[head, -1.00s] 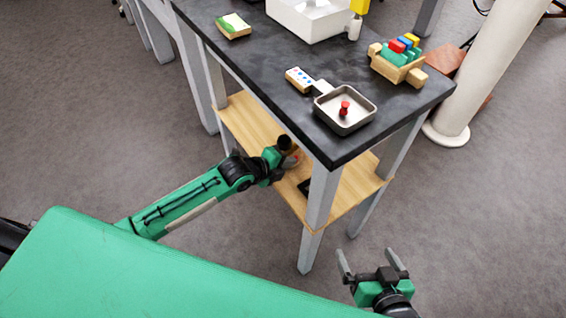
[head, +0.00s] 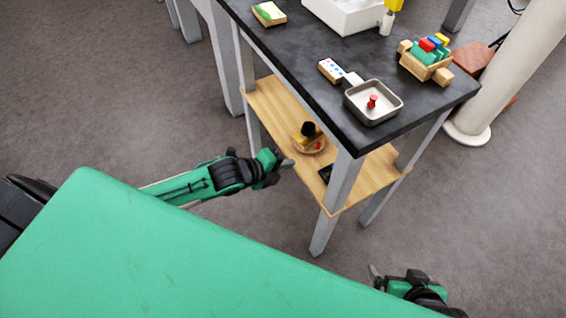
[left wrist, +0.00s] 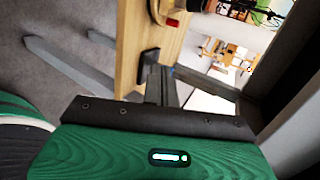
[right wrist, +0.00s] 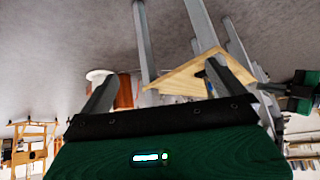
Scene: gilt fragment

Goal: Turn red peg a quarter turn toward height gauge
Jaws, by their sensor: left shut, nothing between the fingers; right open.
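A small red peg (head: 371,101) stands in a square metal pan (head: 385,117) near the front corner of the dark tabletop. A round wooden dish (head: 309,150) on the lower shelf holds black and yellow pieces and another small red piece (head: 318,146). I cannot tell which thing is the height gauge. My left gripper (head: 288,163) is shut and empty, just outside the shelf's edge and left of the near table leg; its fingers show in the left wrist view (left wrist: 160,85). My right gripper (head: 390,274) is open and empty at the lower right, away from the table; its spread fingers show in the right wrist view (right wrist: 163,88).
The dark tabletop (head: 310,95) also carries a dotted block (head: 331,70), a wooden carrier (head: 425,67) with coloured blocks, a green-topped block (head: 269,13) and a white box (head: 345,17). A dark flat item (head: 325,174) lies on the wooden shelf (head: 375,180). A pale column (head: 500,80) stands at right.

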